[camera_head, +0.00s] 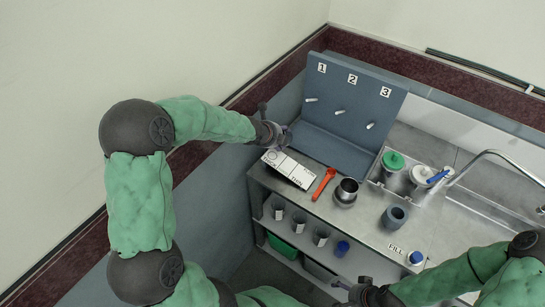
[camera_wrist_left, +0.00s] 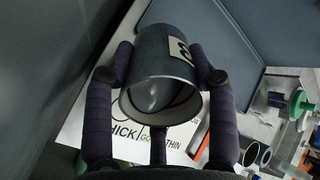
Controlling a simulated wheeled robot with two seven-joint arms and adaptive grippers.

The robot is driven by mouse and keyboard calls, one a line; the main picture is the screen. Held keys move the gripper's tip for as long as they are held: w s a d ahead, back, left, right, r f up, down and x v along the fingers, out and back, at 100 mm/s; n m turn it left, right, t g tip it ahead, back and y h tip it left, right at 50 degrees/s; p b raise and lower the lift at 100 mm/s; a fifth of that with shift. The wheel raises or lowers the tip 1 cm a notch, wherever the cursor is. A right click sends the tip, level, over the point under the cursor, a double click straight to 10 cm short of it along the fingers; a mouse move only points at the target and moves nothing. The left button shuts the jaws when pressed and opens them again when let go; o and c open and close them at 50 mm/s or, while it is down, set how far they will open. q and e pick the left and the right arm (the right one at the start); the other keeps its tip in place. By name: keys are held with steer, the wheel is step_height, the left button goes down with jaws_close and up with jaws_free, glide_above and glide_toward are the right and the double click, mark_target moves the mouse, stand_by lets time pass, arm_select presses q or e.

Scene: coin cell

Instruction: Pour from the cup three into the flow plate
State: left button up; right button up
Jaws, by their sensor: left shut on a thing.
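My left gripper (camera_head: 272,132) is over the back left of the counter, just above the flow plate (camera_head: 289,168), a white card with THICK and THIN printed on it. In the left wrist view, the left gripper's fingers (camera_wrist_left: 160,78) are shut around a dark grey cup (camera_wrist_left: 155,52) with a white number label, partly turned away. The cup's mouth faces the camera; grey shows inside, but I cannot tell how much it holds. The flow plate (camera_wrist_left: 125,134) lies behind and below the cup there. My right gripper (camera_head: 350,291) is at the counter's front edge, its fingers unclear.
A blue-grey board (camera_head: 345,110) with pegs numbered 1 to 3 stands behind the plate. Several cups sit on the shelf below.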

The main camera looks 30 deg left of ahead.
arm_select(q)
steer(key=shift+f+t+b, duration=0.1)
steer(key=shift+t+b, duration=0.2)
steer(key=shift+b, duration=0.6)
steer(key=shift+s+r+t+b, duration=0.1)
steer(key=shift+r+t+b, duration=0.2)
steer(key=shift+t+b, duration=1.3)
stand_by(1.0)
